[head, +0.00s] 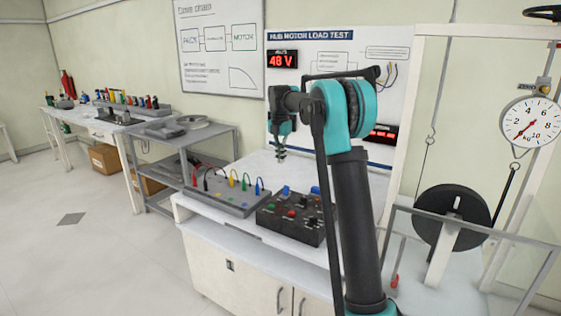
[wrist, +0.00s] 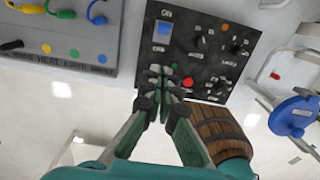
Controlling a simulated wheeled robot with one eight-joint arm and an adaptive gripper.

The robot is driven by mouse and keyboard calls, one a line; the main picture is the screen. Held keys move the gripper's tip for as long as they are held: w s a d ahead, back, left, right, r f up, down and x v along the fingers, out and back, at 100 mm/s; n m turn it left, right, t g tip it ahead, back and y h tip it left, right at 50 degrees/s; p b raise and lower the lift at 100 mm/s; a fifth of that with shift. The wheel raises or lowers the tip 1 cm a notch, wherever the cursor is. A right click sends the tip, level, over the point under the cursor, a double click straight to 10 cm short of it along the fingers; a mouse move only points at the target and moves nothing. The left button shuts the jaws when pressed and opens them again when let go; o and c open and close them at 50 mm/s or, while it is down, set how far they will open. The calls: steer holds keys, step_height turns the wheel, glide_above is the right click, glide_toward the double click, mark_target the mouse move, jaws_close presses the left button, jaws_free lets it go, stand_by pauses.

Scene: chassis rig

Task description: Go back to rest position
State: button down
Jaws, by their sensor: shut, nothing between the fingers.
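My gripper (head: 281,153) hangs from my raised arm above the white bench, pointing down. It is shut and empty. In the wrist view my gripper (wrist: 160,72) has its fingertips together, in front of the black control box (wrist: 252,48). They appear above the box and apart from it, though the exact gap is hard to judge. The control box (head: 276,232) has a blue switch, a red button, a green button and several black knobs. My forearm hides part of the bench behind it.
A grey cable board (head: 238,200) with several coloured leads sits left of the control box. A wheel rig with a black disc (head: 453,215) and railing stands at the right. The wrist view shows a brown barrel-like object (wrist: 222,128) and a blue disc (wrist: 293,117). Floor at left is clear.

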steer(key=s+d+f+m+t, duration=0.1)
steer(key=s+d+f+m, duration=0.2)
steer(key=s, duration=1.1)
steer(key=s+d+f+m+t, duration=0.1)
steer(key=s+d+f+m, duration=0.2)
steer(key=s+f+m, duration=0.7)
steer(key=s+d+f+m+t, duration=0.1)
steer(key=s+d+f+m, duration=0.3)
steer(key=s+m, duration=1.1)
steer(key=s+f, duration=0.3)
steer(key=s, duration=0.1)
steer(key=shift+s+m+t, duration=0.25)
steer(key=shift+m+t, duration=0.15)
